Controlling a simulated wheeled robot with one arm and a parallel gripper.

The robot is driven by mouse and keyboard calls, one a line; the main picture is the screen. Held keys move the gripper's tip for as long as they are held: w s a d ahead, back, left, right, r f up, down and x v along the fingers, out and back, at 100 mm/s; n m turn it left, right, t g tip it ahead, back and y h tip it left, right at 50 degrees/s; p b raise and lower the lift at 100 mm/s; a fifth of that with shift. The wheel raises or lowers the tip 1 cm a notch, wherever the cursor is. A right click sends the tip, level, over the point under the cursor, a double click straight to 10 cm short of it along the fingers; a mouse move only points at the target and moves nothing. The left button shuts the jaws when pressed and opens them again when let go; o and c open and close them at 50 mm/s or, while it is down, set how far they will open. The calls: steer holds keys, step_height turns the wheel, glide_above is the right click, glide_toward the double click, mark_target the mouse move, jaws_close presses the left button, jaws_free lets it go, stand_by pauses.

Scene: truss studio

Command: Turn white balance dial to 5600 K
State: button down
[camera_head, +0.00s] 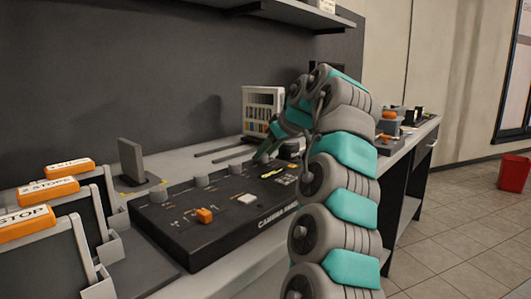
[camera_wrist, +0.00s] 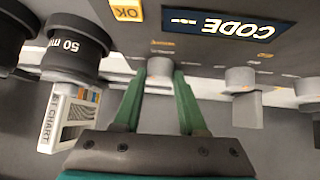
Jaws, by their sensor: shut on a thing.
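The black camera control panel (camera_head: 185,250) lies on the bench in the head view, with a row of grey dials along its back edge. My gripper (camera_wrist: 160,75) has its two green fingers closed on either side of one grey dial (camera_wrist: 160,66) in the wrist view. The small orange label by this dial is too blurred to read, so its setting cannot be told. In the head view my gripper (camera_head: 262,153) is at the far part of the dial row, and the held dial is largely hidden there.
Another grey dial (camera_wrist: 242,82) is beside the held one. An orange switch (camera_head: 204,215) sits on the panel. Lens-like cylinders marked 50 mm (camera_wrist: 78,50) and a white chart rack (camera_head: 262,108) are close by. Orange-topped stop boards (camera_head: 48,190) stand at left.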

steer(key=shift+s+a+m, duration=0.1)
steer(key=shift+a+m, duration=0.1)
steer(key=shift+m, duration=0.1)
steer(key=shift+a+m+t+h, duration=0.1)
steer(key=shift+m+t+h, duration=0.45)
steer(key=shift+m+h, duration=0.55)
steer(key=shift+a+m+t+h, duration=0.1)
steer(key=shift+m+t+h, duration=0.6)
steer(key=shift+m, duration=0.7)
steer(key=shift+c, duration=2.3)
jaws_free()
steer(key=shift+s, duration=0.1)
steer(key=shift+v, duration=3.95)
steer(key=shift+a+r, duration=0.1)
